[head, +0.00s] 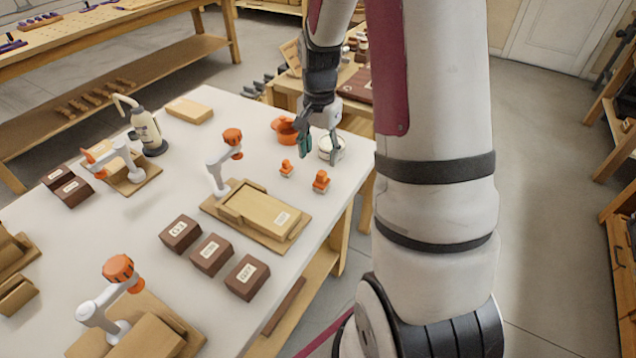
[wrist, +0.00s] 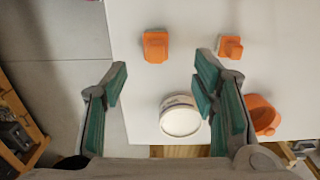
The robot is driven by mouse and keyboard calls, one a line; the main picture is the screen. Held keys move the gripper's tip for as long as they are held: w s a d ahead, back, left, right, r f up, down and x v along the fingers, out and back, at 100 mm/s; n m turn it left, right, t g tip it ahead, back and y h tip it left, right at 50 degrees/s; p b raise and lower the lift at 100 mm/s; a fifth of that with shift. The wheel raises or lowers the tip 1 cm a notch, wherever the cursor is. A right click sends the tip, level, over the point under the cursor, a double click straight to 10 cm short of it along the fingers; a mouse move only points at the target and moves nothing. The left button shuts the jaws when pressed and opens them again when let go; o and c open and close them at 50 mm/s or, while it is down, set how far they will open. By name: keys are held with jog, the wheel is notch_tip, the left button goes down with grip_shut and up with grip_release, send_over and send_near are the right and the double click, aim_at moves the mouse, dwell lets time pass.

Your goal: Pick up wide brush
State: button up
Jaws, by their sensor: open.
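I see nothing clearly shaped like a brush. Two small orange items stand near the table's right edge in the head view, a wider block-like one (head: 320,181) and a slimmer one (head: 286,168); I cannot tell if either is the wide brush. In the wrist view the wider item (wrist: 156,46) lies beyond the fingertips, roughly in line with the gap, and the slimmer item (wrist: 230,46) lies right of it. My gripper (head: 318,145) is open and empty over the table's far right part; its green-padded fingers (wrist: 160,72) stand apart in the wrist view.
A white tub (head: 332,150) lies below my gripper and shows between the fingers in the wrist view (wrist: 180,120). An orange pot (head: 284,131) stands beside it. A wooden box (head: 262,207) and brown blocks (head: 211,254) stand nearer. The white table (head: 225,123) ends close by on the right.

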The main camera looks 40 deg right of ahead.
aim_at(321, 172)
jog(key=f, duration=0.8)
jog(key=shift+s+d+f, duration=0.2)
jog(key=shift+s, duration=0.05)
jog(key=c, duration=1.2)
